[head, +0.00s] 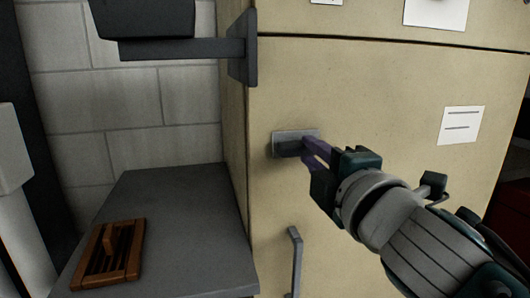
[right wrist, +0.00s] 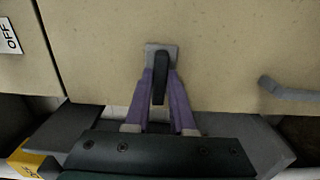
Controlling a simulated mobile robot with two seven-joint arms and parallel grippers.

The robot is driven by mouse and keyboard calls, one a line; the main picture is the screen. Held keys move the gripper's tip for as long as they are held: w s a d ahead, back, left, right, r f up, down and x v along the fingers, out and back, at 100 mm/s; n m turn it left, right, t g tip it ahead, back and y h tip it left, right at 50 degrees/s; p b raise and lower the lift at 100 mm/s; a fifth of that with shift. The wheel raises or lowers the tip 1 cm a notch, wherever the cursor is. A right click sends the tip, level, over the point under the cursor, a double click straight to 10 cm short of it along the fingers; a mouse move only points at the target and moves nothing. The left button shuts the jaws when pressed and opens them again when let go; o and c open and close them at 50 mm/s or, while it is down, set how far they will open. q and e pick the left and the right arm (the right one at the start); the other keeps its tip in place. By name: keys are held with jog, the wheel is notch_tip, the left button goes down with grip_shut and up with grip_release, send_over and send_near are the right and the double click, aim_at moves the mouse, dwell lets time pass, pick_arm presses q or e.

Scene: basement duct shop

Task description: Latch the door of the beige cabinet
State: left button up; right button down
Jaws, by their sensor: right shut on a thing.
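The beige cabinet (head: 390,100) fills the middle and right of the head view. Its door front looks flat, with no visible gap, though I cannot see whether the latch is engaged. A grey latch plate (head: 282,138) with a dark lever (head: 292,148) sits near the door's left edge. My right gripper (head: 312,153) reaches in from the lower right, its purple fingers at the lever. In the right wrist view the dark lever (right wrist: 159,82) lies between the fingers (right wrist: 161,100), which are shut on it. My left gripper is not in view.
A grey bar handle (head: 295,260) stands out below the latch. A grey worktop (head: 185,215) with a slatted wooden item (head: 120,262) lies to the left. A dark bracket (head: 245,50) juts out at the cabinet's upper left. Paper labels (head: 460,125) are on the front.

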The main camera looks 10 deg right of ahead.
jog(key=c, duration=0.8)
grip_release()
jog(key=shift+o, duration=0.2)
jog(key=s, duration=1)
jog(key=shift+d, duration=0.2)
